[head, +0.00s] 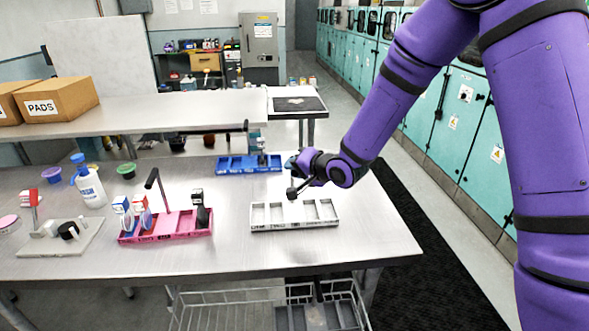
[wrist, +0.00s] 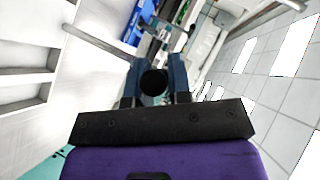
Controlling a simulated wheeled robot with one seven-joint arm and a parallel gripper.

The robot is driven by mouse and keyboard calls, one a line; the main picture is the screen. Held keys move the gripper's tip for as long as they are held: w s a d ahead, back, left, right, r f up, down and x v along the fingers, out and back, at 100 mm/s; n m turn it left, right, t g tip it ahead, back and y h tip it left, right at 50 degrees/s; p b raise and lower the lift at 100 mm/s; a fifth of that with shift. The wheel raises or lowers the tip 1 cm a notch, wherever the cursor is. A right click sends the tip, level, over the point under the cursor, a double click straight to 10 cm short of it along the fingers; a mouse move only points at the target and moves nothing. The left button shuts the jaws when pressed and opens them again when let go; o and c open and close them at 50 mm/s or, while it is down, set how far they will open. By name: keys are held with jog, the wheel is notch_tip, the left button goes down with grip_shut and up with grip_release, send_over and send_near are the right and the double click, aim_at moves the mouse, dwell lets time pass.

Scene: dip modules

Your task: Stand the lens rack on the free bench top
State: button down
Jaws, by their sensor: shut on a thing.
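The pale grey-white rack (head: 295,225), which I take as the lens rack, is level over the front right of the bench top. Its open compartments look empty. I cannot tell whether its base touches the bench. My gripper (head: 292,164) is above its back edge, shut, seemingly on the rack's handle. In the wrist view a dark round end (wrist: 153,82) sits between my fingers, and part of the rack (wrist: 28,75) shows at the left. The handle's lower part is hidden in the head view. The bench top (head: 370,250) is bare to the right of the rack.
A pink rack (head: 180,238) with several modules and an upright handle stands to the left. A blue rack (head: 235,172) is behind. A grey plate (head: 60,245), a spray bottle (head: 90,188) and small tubs stand farther left. A raised shelf (head: 170,112) runs along the back.

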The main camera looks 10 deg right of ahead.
jog(key=shift+f, duration=0.2)
jog(key=c, duration=1.5)
grip_release()
jog(key=shift+f, duration=0.1)
jog(key=o, duration=0.4)
jog(key=shift+o, duration=0.2)
jog(key=shift+s+d+r, duration=0.15)
jog(key=shift+r, duration=0.1)
jog(key=v, duration=1.1)
jog(key=shift+s, duration=0.25)
jog(key=shift+d+r, duration=0.15)
jog(key=shift+d, duration=0.05)
